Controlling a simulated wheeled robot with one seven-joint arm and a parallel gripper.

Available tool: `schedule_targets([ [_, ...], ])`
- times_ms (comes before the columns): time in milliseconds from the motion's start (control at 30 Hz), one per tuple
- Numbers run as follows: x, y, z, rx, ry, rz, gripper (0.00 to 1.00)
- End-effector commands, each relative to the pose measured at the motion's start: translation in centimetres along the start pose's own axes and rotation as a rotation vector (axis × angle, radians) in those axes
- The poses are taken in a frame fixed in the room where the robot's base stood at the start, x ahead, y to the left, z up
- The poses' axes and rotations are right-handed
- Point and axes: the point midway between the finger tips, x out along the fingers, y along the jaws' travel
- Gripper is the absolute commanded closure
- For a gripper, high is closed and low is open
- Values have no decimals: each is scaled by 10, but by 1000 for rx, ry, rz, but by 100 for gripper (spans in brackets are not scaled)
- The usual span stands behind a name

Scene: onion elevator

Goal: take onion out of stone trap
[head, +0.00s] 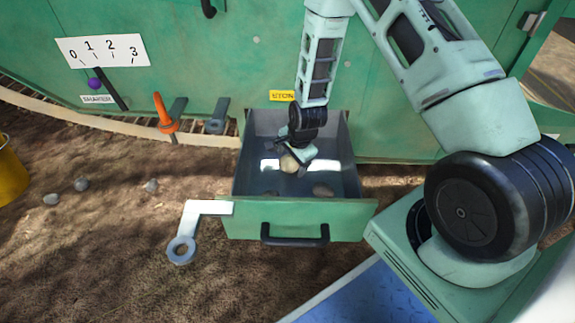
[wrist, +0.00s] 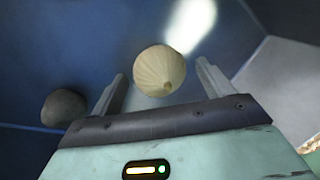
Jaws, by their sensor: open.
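The onion (wrist: 160,71) is pale and round and shows in the wrist view between and just beyond my gripper's two fingers (wrist: 160,88). In the head view the onion (head: 289,163) is in the pulled-out drawer, the stone trap (head: 300,219), right at my gripper (head: 296,152). My gripper is open, with a finger on each side of the onion. I cannot tell whether either finger touches it. A grey stone (wrist: 63,108) lies left of the left finger on the dark drawer floor.
A stone (head: 323,190) lies in the drawer's front right. The drawer walls stand close around my gripper. A grey hook-shaped lever (head: 183,243) sits at the drawer's left front. Several stones (head: 81,184) lie on the ground left, near a yellow bucket (head: 8,172).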

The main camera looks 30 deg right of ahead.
Motion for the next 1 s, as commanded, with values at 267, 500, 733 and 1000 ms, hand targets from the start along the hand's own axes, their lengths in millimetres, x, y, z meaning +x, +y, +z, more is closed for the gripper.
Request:
schedule_targets([
  [267, -1, -1, 0, -1, 0, -1, 45],
  [500, -1, -1, 0, -1, 0, -1, 72],
  [733, -6, -2, 0, -1, 0, -2, 72],
  [1000, -43, -13, 0, -1, 0, -3, 72],
])
